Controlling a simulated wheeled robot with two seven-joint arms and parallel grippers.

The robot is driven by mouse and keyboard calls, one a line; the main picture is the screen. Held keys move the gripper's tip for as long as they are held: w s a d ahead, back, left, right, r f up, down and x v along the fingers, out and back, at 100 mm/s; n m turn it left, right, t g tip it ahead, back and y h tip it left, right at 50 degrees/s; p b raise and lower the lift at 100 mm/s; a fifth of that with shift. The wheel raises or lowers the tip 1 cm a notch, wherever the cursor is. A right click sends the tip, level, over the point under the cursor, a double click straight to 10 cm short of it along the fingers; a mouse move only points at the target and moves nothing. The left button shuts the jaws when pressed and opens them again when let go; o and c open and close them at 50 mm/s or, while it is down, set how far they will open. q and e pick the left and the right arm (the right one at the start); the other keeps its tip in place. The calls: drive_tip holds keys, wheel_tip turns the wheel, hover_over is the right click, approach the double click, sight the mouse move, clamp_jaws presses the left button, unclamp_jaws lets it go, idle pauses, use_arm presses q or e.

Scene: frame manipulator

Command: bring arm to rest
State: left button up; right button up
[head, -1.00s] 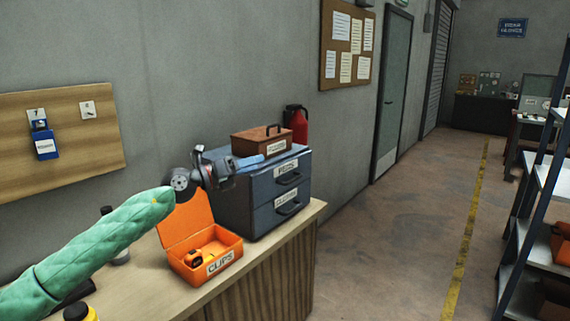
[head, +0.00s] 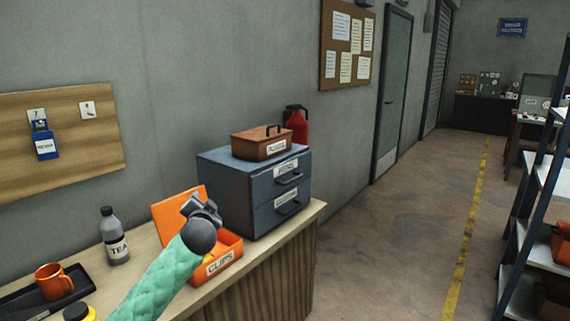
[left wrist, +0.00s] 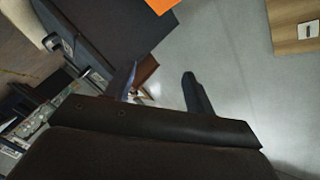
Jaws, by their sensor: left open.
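My left arm, in a green padded sleeve, comes up from the bottom of the head view. Its gripper (head: 201,206) is in front of the open orange clips box (head: 222,258) and hides part of it. In the left wrist view the two dark fingers (left wrist: 160,90) stand apart, with nothing clearly held between them. My right gripper is in neither view.
A blue-grey drawer cabinet (head: 235,185) with a brown case (head: 258,147) on top stands beyond the box. A tea bottle (head: 115,238) and a tray (head: 20,308) with an orange mug (head: 53,283) are on the left. The floor (head: 400,240) right of the bench is clear.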

use_arm(q)
drive_tip(key=s+d+f+n+g+h, duration=0.1)
drive_tip(key=s+d+f+g, duration=0.15)
drive_tip(key=s+f, duration=0.7)
drive_tip(key=s+d+f+n+g+h, duration=0.15)
drive_tip(key=s+f+g, duration=0.3)
drive_tip(key=f, duration=1.05)
drive_tip(key=s+d+f+n+g+h, duration=0.1)
drive_tip(key=s+f+g, duration=0.1)
drive_tip(key=s+f, duration=0.75)
drive_tip(key=s+d+f+n+g, duration=0.1)
drive_tip(key=s+f+g, duration=0.2)
drive_tip(key=s+f, duration=0.9)
drive_tip(key=s+d+f+g+h, duration=0.1)
drive_tip(key=s+d+f+g, duration=0.1)
drive_tip(key=s+f, duration=1)
drive_tip(key=s+g, duration=0.1)
drive_tip(key=s, duration=0.6)
drive_tip(key=shift+s+f+n, duration=0.25)
drive_tip(key=shift+n, duration=0.1)
drive_tip(key=shift+w, duration=0.1)
